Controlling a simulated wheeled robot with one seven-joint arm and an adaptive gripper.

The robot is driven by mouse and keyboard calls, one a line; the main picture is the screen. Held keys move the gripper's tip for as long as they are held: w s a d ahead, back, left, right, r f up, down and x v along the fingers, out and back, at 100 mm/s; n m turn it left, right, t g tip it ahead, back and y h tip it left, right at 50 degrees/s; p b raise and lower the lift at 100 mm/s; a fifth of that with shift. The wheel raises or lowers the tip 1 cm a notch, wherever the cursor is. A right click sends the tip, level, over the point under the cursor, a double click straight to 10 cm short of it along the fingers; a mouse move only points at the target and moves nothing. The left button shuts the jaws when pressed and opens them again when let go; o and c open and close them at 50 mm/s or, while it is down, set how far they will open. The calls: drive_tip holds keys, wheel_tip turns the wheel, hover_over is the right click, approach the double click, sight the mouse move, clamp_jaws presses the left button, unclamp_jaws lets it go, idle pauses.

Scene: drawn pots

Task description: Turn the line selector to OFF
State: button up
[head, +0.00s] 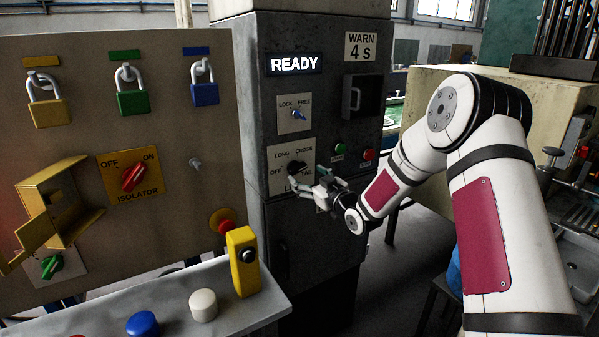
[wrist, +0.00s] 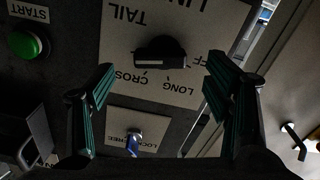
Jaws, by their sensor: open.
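The line selector is a black knob (head: 296,167) on a pale plate (head: 276,160) on the dark cabinet. The plate carries the words OFF, LONG, CROSS, TAIL and LINE. My gripper (head: 318,183) is just in front of the plate's lower right. In the wrist view the plate appears upside down, and the knob (wrist: 160,52) shows between and beyond my two open fingers. The fingers stand apart from the knob on either side, with nothing held. I cannot tell which word the knob points at.
A LOCK/FREE switch (head: 297,114) with a blue lever sits above the selector. A green START button (head: 339,148) and a red button (head: 368,154) are to its right. A READY sign (head: 294,64) is lit. The isolator panel (head: 130,176) stands left.

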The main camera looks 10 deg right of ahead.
sight(299, 170)
drive_tip(key=shift+x, duration=2.7)
drive_tip(key=c, duration=1.1)
drive_tip(key=shift+c, duration=0.2)
drive_tip(key=shift+n, duration=0.3)
drive_tip(key=n+b, duration=0.2)
drive_tip(key=n, duration=0.2)
drive_tip(key=shift+n, duration=0.3)
drive_tip(key=shift+r+n+b, duration=0.2)
drive_tip(key=shift+n+b, duration=1.15)
drive_tip(key=shift+n, duration=0.95)
